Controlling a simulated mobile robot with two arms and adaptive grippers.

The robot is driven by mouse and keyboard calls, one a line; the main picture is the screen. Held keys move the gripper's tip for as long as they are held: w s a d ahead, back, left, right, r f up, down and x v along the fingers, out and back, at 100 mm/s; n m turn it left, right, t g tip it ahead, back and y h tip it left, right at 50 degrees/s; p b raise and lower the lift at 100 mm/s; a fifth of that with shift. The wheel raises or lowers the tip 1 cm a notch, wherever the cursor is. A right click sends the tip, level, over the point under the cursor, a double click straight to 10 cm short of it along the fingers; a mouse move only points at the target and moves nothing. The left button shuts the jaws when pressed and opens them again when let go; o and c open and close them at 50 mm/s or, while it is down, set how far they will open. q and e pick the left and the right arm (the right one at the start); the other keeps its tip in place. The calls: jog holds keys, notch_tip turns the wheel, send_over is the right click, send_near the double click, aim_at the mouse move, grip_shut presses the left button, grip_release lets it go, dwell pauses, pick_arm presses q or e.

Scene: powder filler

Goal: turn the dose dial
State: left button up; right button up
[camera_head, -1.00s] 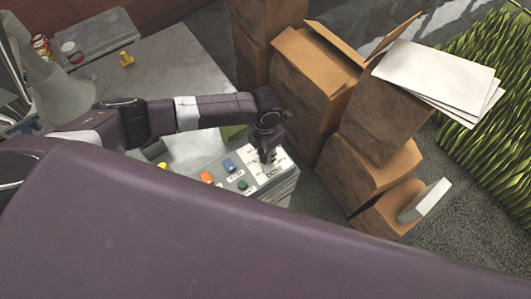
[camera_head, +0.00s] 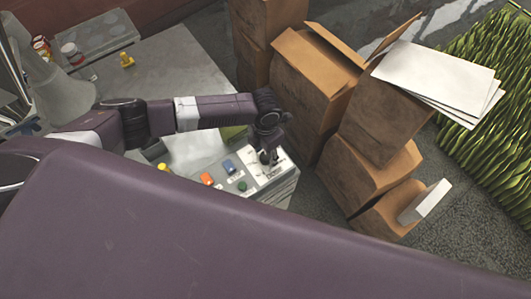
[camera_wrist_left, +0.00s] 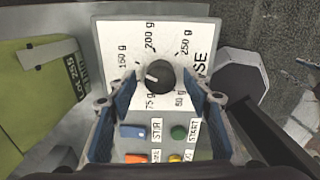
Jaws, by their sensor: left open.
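The dose dial (camera_wrist_left: 160,77) is a round black knob on a white panel (camera_wrist_left: 108,38) printed with gram marks from 50 g to 250 g. Its white pointer line points left in the wrist view, between the 150 g and 75 g marks. My left gripper (camera_wrist_left: 162,92) is open, with its blue-padded fingers on both sides of the dial. A gap seems to show between each pad and the knob. In the head view my left gripper (camera_head: 268,157) is over the end of the control panel (camera_head: 254,183) and hides the dial. My right gripper is not in view.
A blue switch (camera_wrist_left: 132,131), a green START button (camera_wrist_left: 179,132), an orange switch (camera_wrist_left: 136,157) and a yellow button sit near the dial. A green labelled package (camera_wrist_left: 35,95) lies beside the panel. Cardboard boxes (camera_head: 305,95) stand close to the right.

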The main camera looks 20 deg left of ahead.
aim_at(265, 156)
pick_arm(q)
notch_tip(265, 156, up, 12)
dwell(0.5)
jog(key=shift+s, duration=0.1)
dwell(0.4)
